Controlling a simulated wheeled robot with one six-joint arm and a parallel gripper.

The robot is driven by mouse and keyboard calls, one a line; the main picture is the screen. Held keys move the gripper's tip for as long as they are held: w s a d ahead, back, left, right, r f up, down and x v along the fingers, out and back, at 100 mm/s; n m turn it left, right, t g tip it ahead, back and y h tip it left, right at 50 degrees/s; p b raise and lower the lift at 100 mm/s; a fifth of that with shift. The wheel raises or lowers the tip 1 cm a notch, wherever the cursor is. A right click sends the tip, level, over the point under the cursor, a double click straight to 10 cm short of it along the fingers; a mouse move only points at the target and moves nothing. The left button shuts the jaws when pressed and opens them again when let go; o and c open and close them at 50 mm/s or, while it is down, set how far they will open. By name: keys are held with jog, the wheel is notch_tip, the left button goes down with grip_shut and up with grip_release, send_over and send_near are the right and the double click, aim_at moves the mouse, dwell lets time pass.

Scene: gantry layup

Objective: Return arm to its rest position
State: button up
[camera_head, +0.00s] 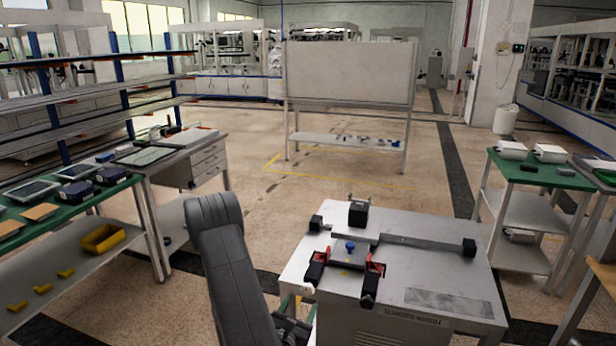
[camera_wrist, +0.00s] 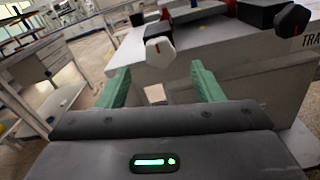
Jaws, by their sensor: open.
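My dark arm rises in the lower middle of the head view and bends down at its top. My gripper (camera_wrist: 162,78) shows in the wrist view with its two green fingers wide apart and nothing between them. It is beside the near side of the white fixture cabinet (camera_head: 440,270), below its top; the cabinet also shows in the wrist view (camera_wrist: 270,85). In the head view the gripper is partly hidden low by the cabinet's left side. On the cabinet top is a clamping fixture (camera_head: 345,262) with red and black parts and a blue knob (camera_head: 350,246).
A green-topped bench (camera_head: 60,205) with devices and a yellow bin (camera_head: 103,238) stands at left. A green-topped cart (camera_head: 540,172) with white boxes stands at right. A whiteboard stand (camera_head: 350,75) is behind. Open floor lies between the left bench and the cabinet.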

aim_at(306, 292)
jog(key=x, duration=0.5)
jog(key=shift+w+d+f, duration=0.15)
jog(key=shift+w+f, duration=0.1)
jog(key=shift+s+m+b, duration=0.1)
jog(key=shift+m+b, duration=0.4)
jog(key=shift+b, duration=0.6)
jog(key=shift+m+b, duration=0.4)
jog(key=shift+b, duration=0.4)
jog(key=shift+m+b, duration=0.4)
jog(key=shift+b, duration=0.45)
jog(key=shift+r+m+b, duration=0.1)
jog(key=shift+m+b, duration=1)
jog(key=shift+b, duration=0.05)
jog(key=shift+r+m+b, duration=0.15)
jog(key=shift+m+b, duration=0.25)
jog(key=shift+m, duration=0.8)
jog(key=m+b, duration=0.1)
jog(key=m, duration=0.3)
jog(key=m+b, duration=0.2)
jog(key=m, duration=0.4)
jog(key=shift+r, duration=0.1)
